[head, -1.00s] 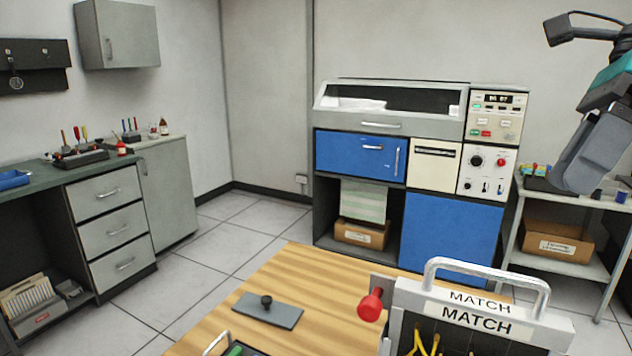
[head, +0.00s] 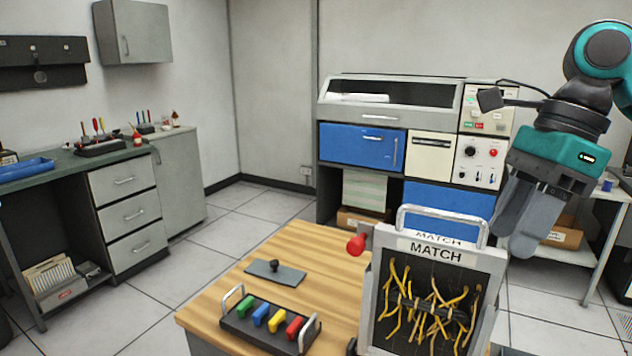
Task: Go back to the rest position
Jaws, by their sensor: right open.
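My right gripper (head: 524,215) hangs at the right of the head view, fingers pointing down. It is open and I see nothing between its fingers. It is just right of the grey panel labelled MATCH (head: 436,254), which has a metal handle on top, a red knob (head: 357,245) at its left and yellow wires in front. I cannot tell how far apart the gripper and panel are. My left gripper is out of view.
On the wooden table (head: 225,297) are a black tray with coloured handles (head: 262,342) and a grey plate with a black knob (head: 275,272). A blue-and-grey machine (head: 362,146) stands behind. A shelf (head: 590,258) is at right, a workbench (head: 120,160) at left.

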